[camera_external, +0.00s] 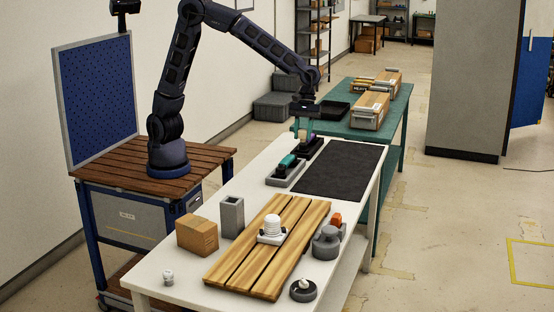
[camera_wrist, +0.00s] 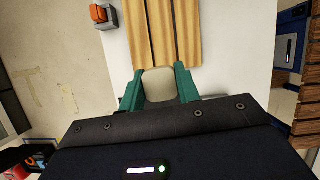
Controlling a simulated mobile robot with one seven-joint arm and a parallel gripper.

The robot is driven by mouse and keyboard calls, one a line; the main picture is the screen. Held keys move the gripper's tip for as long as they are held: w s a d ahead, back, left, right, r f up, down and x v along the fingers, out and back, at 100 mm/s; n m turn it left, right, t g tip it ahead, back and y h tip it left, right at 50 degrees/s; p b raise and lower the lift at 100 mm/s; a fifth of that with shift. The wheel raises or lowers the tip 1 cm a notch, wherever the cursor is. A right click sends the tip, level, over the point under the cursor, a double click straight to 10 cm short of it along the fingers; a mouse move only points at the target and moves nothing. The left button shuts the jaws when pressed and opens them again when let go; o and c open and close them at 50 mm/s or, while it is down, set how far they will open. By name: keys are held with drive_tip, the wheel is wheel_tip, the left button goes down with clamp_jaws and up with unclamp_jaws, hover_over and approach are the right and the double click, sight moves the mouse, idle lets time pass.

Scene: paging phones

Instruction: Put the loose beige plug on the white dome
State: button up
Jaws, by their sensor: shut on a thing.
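My gripper (camera_wrist: 158,76) has green fingers shut on a beige rounded block, the beige plug (camera_wrist: 159,86), in the wrist view. The white dome (camera_external: 272,224) stands upright on a white base on the slatted wooden board (camera_external: 240,268), toward the near end of the table. My gripper is well apart from it. The dome cannot be made out in the wrist view, where the board (camera_wrist: 175,35) shows only in part.
A grey square tube (camera_external: 231,216), cardboard box (camera_external: 197,236), grey fixture (camera_external: 326,244), orange piece (camera_external: 336,219) and dark round disc (camera_external: 303,291) surround the board.

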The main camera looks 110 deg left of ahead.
drive_tip(key=w+d+r, duration=0.2)
drive_tip(key=d, duration=1.2)
wheel_tip(320, 180, up, 3)
hover_over(270, 219)
drive_tip(key=a, duration=0.2)
drive_tip(key=shift+m, duration=0.4)
wheel_tip(270, 219, down, 20)
drive_tip(key=shift+d+r, duration=0.1)
drive_tip(key=shift+d, duration=0.05)
drive_tip(key=o, duration=1)
drive_tip(key=shift+f, duration=0.2)
drive_tip(key=shift+r, duration=0.15)
